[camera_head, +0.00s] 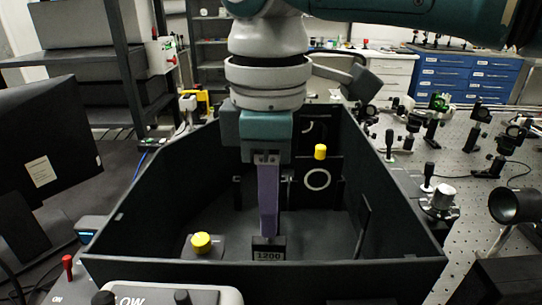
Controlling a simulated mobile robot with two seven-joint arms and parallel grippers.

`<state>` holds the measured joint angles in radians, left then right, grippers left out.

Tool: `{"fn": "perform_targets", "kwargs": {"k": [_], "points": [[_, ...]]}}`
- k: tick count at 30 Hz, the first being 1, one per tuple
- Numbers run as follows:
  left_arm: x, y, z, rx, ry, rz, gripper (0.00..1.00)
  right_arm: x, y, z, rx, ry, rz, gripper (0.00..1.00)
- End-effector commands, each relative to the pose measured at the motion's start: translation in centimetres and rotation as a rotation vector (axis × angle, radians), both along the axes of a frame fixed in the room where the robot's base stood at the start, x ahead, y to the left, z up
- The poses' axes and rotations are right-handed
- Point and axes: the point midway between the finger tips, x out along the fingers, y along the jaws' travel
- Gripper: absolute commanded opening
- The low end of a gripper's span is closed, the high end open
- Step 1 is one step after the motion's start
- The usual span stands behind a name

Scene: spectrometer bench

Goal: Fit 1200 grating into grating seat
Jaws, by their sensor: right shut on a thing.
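The 1200 grating is a small dark block (268,254) with a pale "1200" label, low in the front middle of the open black spectrometer box (140,262). My right gripper (268,234) reaches down into the box from above and is shut on the grating. A long purple piece runs down from the gripper's body to the block; its lower end meets the block. I cannot tell whether the block touches the box floor. The grating seat cannot be made out for certain. My left gripper is not in view.
A yellow knob (201,242) sits on a dark plate at the box's front left. Another yellow knob (320,151) and a white ring (317,180) are at the back. The box's walls surround the gripper. Optics posts stand on the perforated bench (463,170) at right.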

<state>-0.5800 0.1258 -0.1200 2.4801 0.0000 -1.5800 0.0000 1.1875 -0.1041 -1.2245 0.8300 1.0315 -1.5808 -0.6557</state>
Motion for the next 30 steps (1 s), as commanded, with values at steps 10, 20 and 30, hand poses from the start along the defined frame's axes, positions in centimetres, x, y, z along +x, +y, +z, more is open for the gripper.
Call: {"fn": "perform_targets", "kwargs": {"k": [10, 20, 30], "points": [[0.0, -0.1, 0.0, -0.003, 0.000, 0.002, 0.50, 0.0, 0.0, 0.0, 0.000, -0.001, 0.000, 0.53], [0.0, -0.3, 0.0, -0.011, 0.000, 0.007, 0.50, 0.0, 0.0, 0.3, 0.001, -0.001, 0.000, 0.57], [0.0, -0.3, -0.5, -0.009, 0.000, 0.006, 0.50, 0.1, 0.1, 6.2, 0.002, -0.004, 0.001, 0.57]]}}
